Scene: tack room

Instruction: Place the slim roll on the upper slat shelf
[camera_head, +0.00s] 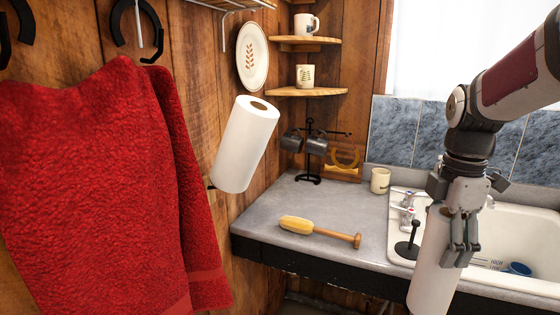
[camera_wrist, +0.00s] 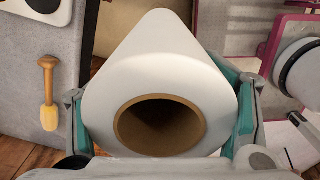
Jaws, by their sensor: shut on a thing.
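A white paper roll (camera_head: 432,262) hangs upright in my gripper (camera_head: 458,243), over the front of the sink. In the wrist view the roll (camera_wrist: 160,60) fills the middle, its brown cardboard core facing the camera, and my gripper's fingers (camera_wrist: 160,118) close on its two sides. Part of a slat shelf (camera_head: 240,4) on a white bracket shows at the top edge of the head view; its upper side is out of sight. Another white paper roll (camera_head: 245,145) is held tilted at the wooden wall, far left of my gripper.
A honey-coloured brush (camera_head: 297,225) lies on the grey counter (camera_head: 340,215). A mug tree (camera_head: 309,150), a cream mug (camera_head: 380,180) and corner shelves (camera_head: 307,91) with mugs stand behind. A red towel (camera_head: 110,190) hangs at left. The white sink (camera_head: 520,225) is at right.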

